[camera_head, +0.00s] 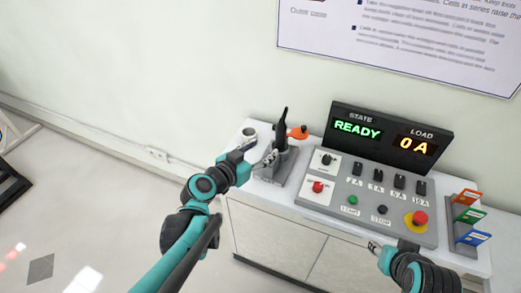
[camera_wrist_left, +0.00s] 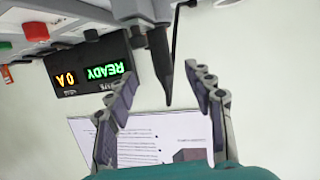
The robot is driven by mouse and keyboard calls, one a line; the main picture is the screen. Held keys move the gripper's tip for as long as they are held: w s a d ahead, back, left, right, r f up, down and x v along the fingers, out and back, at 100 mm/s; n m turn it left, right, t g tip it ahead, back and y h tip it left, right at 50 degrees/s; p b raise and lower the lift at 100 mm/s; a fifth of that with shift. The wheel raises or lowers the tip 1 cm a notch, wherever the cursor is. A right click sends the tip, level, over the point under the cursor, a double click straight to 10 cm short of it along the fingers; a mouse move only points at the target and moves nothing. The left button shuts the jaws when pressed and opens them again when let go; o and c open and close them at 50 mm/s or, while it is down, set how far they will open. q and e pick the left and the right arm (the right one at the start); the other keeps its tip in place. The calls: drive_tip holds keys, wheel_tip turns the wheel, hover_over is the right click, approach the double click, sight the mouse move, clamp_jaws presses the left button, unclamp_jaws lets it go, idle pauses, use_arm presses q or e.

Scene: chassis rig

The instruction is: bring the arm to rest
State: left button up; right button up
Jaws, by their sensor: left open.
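My left arm reaches in from the left, and its gripper (camera_head: 256,152) is beside a dark upright tool in a grey stand (camera_head: 282,160) at the left end of the bench. In the left wrist view the two fingers of this gripper (camera_wrist_left: 166,92) are spread apart with nothing held between them. The dark pointed tool (camera_wrist_left: 160,55) shows beyond the gap there; I cannot tell how near it is. My right gripper (camera_head: 376,247) is at the front edge of the bench, below the control panel, and its fingers are too small to read.
The control panel (camera_head: 355,196) carries knobs and buttons, including a large red one (camera_head: 420,217). Its display (camera_head: 388,136) reads READY and 0 A. A white cup (camera_head: 249,134) stands behind the left gripper. Coloured cards (camera_head: 468,215) stand at right.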

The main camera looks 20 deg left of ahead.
use_arm(q)
drive_tip(key=s+d+f+g, duration=0.3)
drive_tip(key=s+d+g, duration=0.1)
drive_tip(key=s+d, duration=0.1)
drive_tip(key=s+a+f+n+g+y, duration=0.2)
drive_tip(key=s+f+g+y, duration=0.1)
drive_tip(key=s, duration=0.6)
drive_tip(key=shift+s+a+n+y, duration=0.2)
drive_tip(key=shift+s+n+y, duration=0.1)
drive_tip(key=shift+n, duration=0.1)
